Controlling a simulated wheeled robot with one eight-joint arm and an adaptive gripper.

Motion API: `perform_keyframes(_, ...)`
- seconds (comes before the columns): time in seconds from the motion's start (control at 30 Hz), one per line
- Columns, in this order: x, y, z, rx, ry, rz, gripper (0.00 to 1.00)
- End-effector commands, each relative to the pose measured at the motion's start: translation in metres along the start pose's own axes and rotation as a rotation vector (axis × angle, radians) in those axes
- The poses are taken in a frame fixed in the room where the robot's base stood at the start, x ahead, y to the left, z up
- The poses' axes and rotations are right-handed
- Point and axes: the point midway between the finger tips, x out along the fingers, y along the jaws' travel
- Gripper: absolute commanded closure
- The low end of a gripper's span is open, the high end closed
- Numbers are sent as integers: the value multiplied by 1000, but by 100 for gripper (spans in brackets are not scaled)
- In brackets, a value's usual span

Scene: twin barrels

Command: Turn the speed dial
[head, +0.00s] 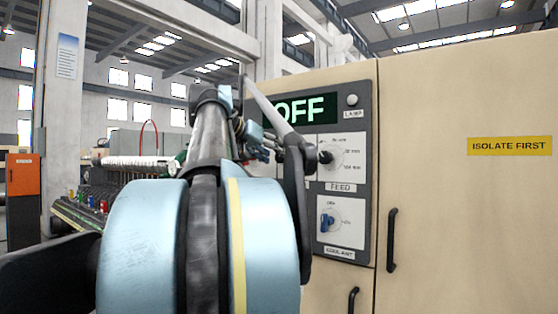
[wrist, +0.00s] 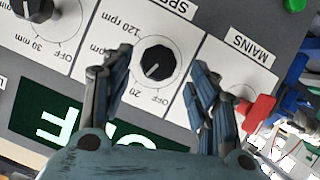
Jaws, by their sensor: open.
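The speed dial (wrist: 157,62) is a round black knob with a white pointer line, on a white plate in the wrist view. Its pointer slants to the lower left, roughly toward the OFF and 20 marks; the exact mark is hard to tell. My gripper (wrist: 157,67) is open, with one finger on each side of the dial. I see gaps between the fingers and the knob, and no grip on it. In the head view my gripper (head: 262,142) is at the control panel, and my arm hides the speed dial.
The display (head: 305,109) reads OFF. The feed dial (head: 326,157) and coolant dial (head: 327,222) are on the same panel (head: 362,190). In the wrist view a red mains handle (wrist: 258,110) sticks out right of my fingers. Door handles (head: 391,240) project from the cabinet.

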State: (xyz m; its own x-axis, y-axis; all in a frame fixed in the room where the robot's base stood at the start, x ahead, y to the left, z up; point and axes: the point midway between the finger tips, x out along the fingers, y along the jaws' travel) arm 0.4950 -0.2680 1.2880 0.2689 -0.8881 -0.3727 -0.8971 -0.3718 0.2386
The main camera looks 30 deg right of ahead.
Motion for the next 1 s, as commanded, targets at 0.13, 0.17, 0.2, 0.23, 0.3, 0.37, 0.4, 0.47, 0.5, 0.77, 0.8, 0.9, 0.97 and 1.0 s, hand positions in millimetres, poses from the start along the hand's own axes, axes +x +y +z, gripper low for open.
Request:
perform_keyframes(0.13,12,1,0,1,-1,3,46)
perform_keyframes(0.17,14,1,0,2,0,3,46)
perform_keyframes(0.2,17,1,0,2,0,3,46)
perform_keyframes(0.23,20,1,0,2,0,4,46)
perform_keyframes(0.3,25,0,0,1,0,3,46)
perform_keyframes(0.37,30,1,0,2,-1,3,46)
perform_keyframes(0.4,32,0,0,2,0,2,46)
perform_keyframes(0.47,36,0,0,1,0,2,46)
perform_keyframes(0.5,37,1,0,1,0,3,46)
perform_keyframes(0.77,43,0,0,1,1,1,46)
perform_keyframes(0.8,43,0,0,0,1,1,46)
perform_keyframes(0.9,43,0,0,0,1,0,46)
perform_keyframes(0.97,43,0,0,0,1,0,46)
perform_keyframes(1.0,43,0,0,0,1,0,48)
